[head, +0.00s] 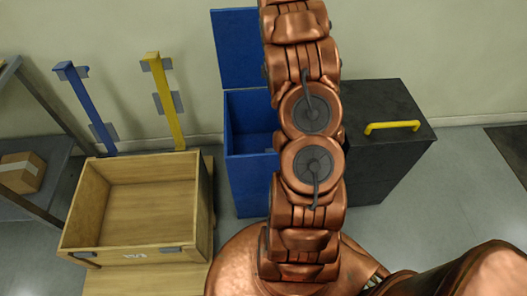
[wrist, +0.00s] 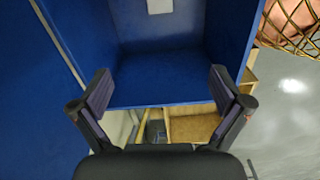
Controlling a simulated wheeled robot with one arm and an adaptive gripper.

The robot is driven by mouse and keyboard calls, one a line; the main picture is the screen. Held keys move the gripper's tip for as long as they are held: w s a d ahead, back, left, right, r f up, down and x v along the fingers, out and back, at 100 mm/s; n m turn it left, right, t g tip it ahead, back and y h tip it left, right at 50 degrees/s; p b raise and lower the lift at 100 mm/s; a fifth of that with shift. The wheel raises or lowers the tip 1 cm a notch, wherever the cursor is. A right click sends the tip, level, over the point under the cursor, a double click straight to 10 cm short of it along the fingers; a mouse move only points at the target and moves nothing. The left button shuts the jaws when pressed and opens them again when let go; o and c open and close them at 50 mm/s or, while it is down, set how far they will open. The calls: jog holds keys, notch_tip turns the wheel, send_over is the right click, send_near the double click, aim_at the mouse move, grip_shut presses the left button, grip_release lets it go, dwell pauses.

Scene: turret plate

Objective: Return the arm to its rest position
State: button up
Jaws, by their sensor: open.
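My gripper (wrist: 161,80) shows in the wrist view with its two dark fingers spread wide and nothing between them. It points at the open blue box (wrist: 160,72), whose blue inner walls and a pale label fill the upper middle. I cannot tell how far the fingertips are from it. In the head view my copper arm rises up the middle and leaves by the top edge, so the gripper is out of that view. The arm covers part of the blue box (head: 243,180), which stands with its lid (head: 237,50) raised.
A black box (head: 385,150) with a yellow handle (head: 392,126) stands right of my arm. An empty wooden crate (head: 197,205) stands front left. Behind it are a blue post (head: 85,105) and a yellow post (head: 167,105). A shelf at far left holds a cardboard box (head: 20,172).

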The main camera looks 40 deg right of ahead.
dwell(0.3)
jog(key=s+a+r+m+p, duration=0.2)
jog(key=s+a+r+m, duration=0.15)
jog(key=a+r, duration=0.65)
jog(key=s+a+r+m+p, duration=0.2)
jog(key=s+a+r, duration=0.3)
jog(key=a+r, duration=0.6)
jog(key=s+a+r+m+g+p, duration=0.1)
jog(key=s+a+r+m, duration=0.1)
jog(key=s+a, duration=0.6)
jog(key=s+a+r+m+p, duration=0.2)
jog(key=s+a, duration=0.6)
jog(key=s, duration=0.5)
jog(key=shift+s+a+r+g, duration=0.25)
jog(key=shift+s+r+g, duration=0.05)
jog(key=shift+r+g, duration=0.1)
